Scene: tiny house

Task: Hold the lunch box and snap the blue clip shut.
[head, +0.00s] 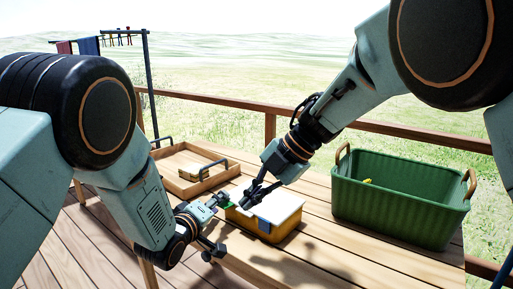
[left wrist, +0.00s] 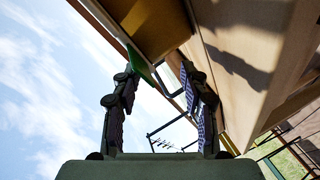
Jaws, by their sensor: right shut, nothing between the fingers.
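The lunch box (head: 287,207) is yellow with a pale lid and sits on the wooden table. Its blue clip (head: 264,225) is on the front side; I cannot tell whether it is latched. A green part (head: 228,207) shows at the box's left end and also in the left wrist view (left wrist: 140,64). My left gripper (head: 218,224) is at that left end, its fingers spread apart; in the left wrist view (left wrist: 158,78) the yellow box lies beyond the tips. My right gripper (head: 250,202) is shut and empty, pointing down at the lid's left edge; contact is unclear.
A green basket (head: 395,205) with wooden handles stands to the right of the lunch box, with a small yellow thing inside. A wooden tray (head: 180,166) holding a yellow item stands at the back left. The table front is bare. A railing (head: 415,137) runs behind.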

